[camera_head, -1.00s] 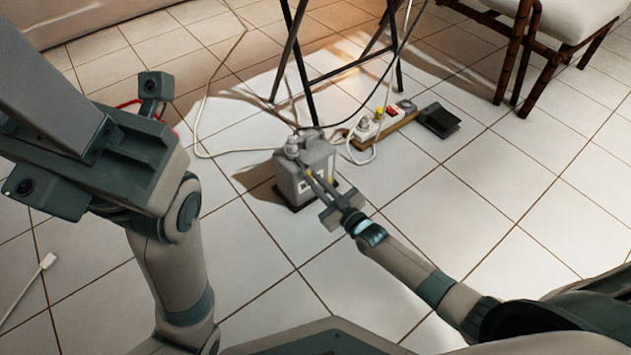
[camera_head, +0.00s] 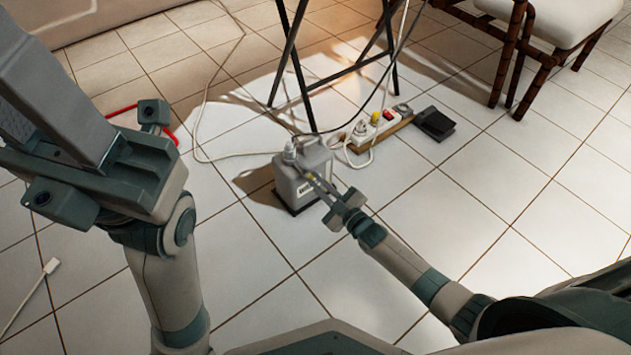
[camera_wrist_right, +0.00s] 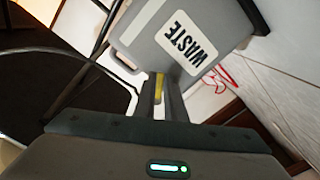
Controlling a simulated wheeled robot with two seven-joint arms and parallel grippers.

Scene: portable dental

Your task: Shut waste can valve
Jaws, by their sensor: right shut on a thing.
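My right gripper (camera_head: 312,180) reaches the can's near right side. In the right wrist view its fingers (camera_wrist_right: 164,92) are close together, with a narrow yellow part between them. They are shut on this part, seemingly the valve; its outline is mostly hidden by the fingers.
A power strip (camera_head: 384,128) with plugs and a black pedal (camera_head: 434,124) lie right of the can. Dark stand legs (camera_head: 301,75) rise behind it. White cables trail around. A chair (camera_head: 545,40) stands at the upper right. Tiles in front are clear.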

